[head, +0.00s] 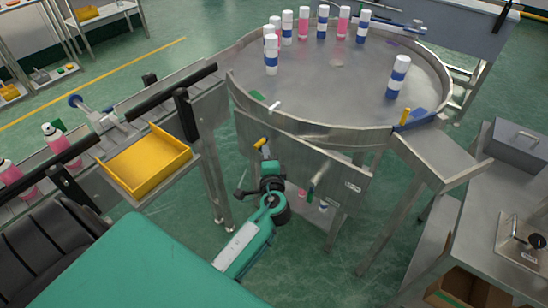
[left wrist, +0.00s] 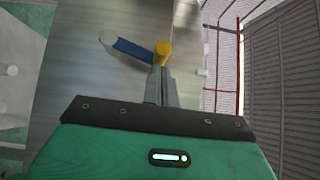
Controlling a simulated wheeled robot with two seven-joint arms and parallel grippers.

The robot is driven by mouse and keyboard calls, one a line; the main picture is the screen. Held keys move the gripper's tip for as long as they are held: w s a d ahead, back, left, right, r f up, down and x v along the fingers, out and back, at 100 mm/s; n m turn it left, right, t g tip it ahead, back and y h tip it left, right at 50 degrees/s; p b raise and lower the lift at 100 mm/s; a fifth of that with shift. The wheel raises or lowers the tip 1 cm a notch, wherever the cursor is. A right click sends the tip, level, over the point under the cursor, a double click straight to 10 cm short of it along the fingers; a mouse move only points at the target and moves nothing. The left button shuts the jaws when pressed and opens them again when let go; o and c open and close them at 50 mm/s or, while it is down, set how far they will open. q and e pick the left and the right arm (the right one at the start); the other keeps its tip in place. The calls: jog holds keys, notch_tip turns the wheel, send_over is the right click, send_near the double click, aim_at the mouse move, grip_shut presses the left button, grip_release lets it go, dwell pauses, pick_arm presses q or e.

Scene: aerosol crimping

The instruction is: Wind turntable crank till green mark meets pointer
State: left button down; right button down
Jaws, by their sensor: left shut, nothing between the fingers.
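The steel turntable (head: 330,85) carries several white-capped cans, some blue-banded and some pink. A green mark (head: 257,95) lies at its front-left rim, with a small white piece (head: 273,107) close by. A yellow post (head: 404,117) stands at the right rim; I cannot tell which of these is the pointer. My left gripper (head: 264,155) is below the front rim, by the steel front panel, shut and empty. A yellow knob (head: 260,143) is at its fingertips; in the left wrist view the knob (left wrist: 162,52) sits beside a blue bar (left wrist: 133,50). Contact is unclear. My right gripper is out of view.
A steel bench with a grey box (head: 515,145) is at right.

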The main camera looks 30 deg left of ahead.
pick_arm(q)
jog(key=shift+a, duration=0.25)
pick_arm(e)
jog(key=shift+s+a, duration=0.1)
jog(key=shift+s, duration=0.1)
